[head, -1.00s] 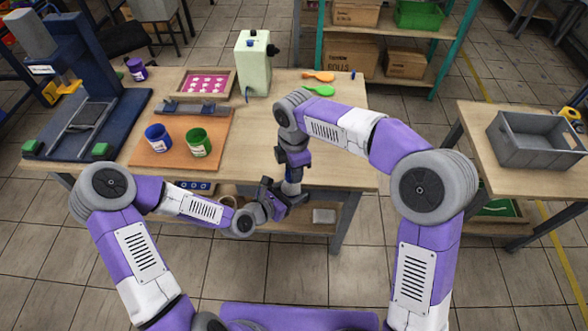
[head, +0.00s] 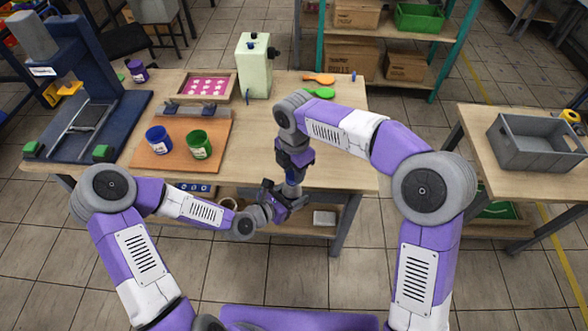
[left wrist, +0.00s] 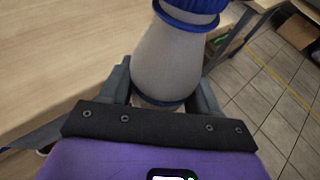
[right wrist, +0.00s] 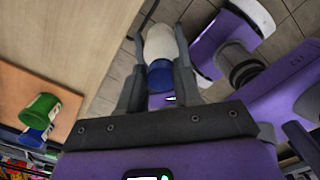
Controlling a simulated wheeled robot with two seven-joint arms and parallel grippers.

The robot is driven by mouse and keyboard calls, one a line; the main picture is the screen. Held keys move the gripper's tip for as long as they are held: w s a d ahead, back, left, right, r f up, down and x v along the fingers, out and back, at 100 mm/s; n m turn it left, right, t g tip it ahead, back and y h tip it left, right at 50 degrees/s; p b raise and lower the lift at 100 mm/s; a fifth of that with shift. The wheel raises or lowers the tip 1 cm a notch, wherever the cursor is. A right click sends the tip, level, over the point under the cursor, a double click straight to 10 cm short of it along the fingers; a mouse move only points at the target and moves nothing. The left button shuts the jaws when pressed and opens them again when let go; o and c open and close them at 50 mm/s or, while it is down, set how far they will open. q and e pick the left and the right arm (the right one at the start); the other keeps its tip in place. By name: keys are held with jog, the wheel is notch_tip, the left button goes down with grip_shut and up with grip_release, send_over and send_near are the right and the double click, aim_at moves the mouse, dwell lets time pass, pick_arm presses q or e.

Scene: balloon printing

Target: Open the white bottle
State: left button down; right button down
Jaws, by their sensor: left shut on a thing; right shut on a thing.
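The white bottle (head: 291,189) is upright between my two grippers, past the table's front edge. Its pale body (left wrist: 172,62) fills the middle of the left wrist view, with a dark blue band low on it. My left gripper (head: 287,198) is shut around the lower body. The blue ridged cap (left wrist: 193,8) is at the bottle's top. My right gripper (head: 293,170) is above and shut on the cap, which shows between its fingers in the right wrist view (right wrist: 160,76). Whether the cap is loose on the neck cannot be told.
The wooden table (head: 255,150) holds a blue jar (head: 159,140) and a green jar (head: 199,145) on an orange board (head: 160,158). A grey crate (head: 538,142) is on the right table.

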jog(key=shift+w+a+r, duration=0.1)
jog(key=shift+w+r, duration=0.1)
jog(key=shift+r, duration=0.75)
jog(key=shift+s+r, duration=0.15)
jog(key=shift+r, duration=0.05)
